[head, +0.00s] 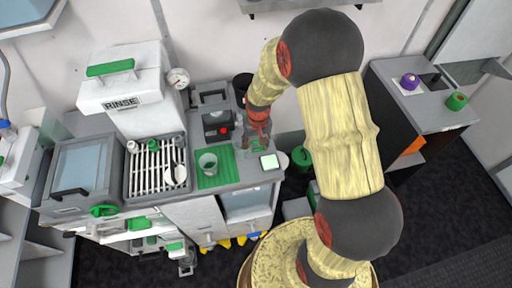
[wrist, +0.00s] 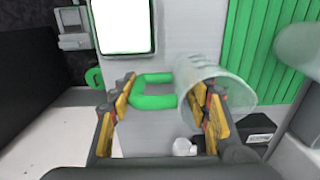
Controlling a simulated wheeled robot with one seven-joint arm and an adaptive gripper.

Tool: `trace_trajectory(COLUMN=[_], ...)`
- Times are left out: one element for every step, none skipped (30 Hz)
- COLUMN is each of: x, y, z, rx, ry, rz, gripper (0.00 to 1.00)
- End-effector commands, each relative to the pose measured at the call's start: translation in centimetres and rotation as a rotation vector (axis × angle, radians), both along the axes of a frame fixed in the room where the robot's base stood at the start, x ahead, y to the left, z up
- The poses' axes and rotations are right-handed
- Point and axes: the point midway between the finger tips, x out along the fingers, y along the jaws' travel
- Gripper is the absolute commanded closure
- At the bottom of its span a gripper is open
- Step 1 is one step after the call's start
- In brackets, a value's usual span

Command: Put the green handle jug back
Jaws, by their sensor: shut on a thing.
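The green handle jug (wrist: 203,72) is a clear, see-through vessel with a green loop handle (wrist: 153,101). In the wrist view its handle lies between the yellow-padded fingers of my gripper (wrist: 160,108), which is shut on it. The jug body is beside and partly behind the right finger. In the head view my gripper (head: 257,143) is over the right part of the grey counter, and the jug is mostly hidden there. I cannot tell whether the jug touches the counter.
A ribbed green mat (head: 214,181) lies left of my gripper, with another clear vessel (head: 208,163) on it. A small device with a white face (head: 269,161) is near the counter's right edge. A black box with a red knob (head: 217,125) stands behind. A slatted drain rack (head: 146,168) is further left.

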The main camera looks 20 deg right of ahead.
Motion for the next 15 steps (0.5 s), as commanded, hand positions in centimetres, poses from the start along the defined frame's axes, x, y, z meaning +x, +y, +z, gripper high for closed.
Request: trace_trajectory(x=[0.02,0.01,0.01,0.00,-0.01,-0.02,-0.02,-0.03,-0.03,-0.03,-0.03,-0.03,-0.03,-0.04,-0.03], y=[0.00,0.01,0.01,0.00,0.00,0.01,0.00,0.01,0.00,0.00,0.00,0.00,0.00,0.00,0.00], z=[0.09,0.09,0.08,0.03,-0.04,-0.17,-0.27,-0.24,-0.20,-0.19,-0.19,-0.19,-0.19,-0.19,-0.18], rx=[0.000,0.000,0.000,0.000,0.000,0.000,0.000,0.000,0.000,0.000,0.000,0.000,0.000,0.000,0.000], ry=[-0.001,0.000,0.000,0.000,0.000,0.000,0.001,0.001,0.001,0.001,0.001,0.001,0.001,0.001,0.001], rz=[0.000,0.000,0.000,0.000,0.000,0.000,0.000,0.000,0.000,0.000,0.000,0.000,0.000,0.000,0.000], gripper=[0.88,0.88,0.88,0.88,0.88,0.88,0.88,0.51,0.49,0.47,0.45,0.43,0.42,0.40,0.38])
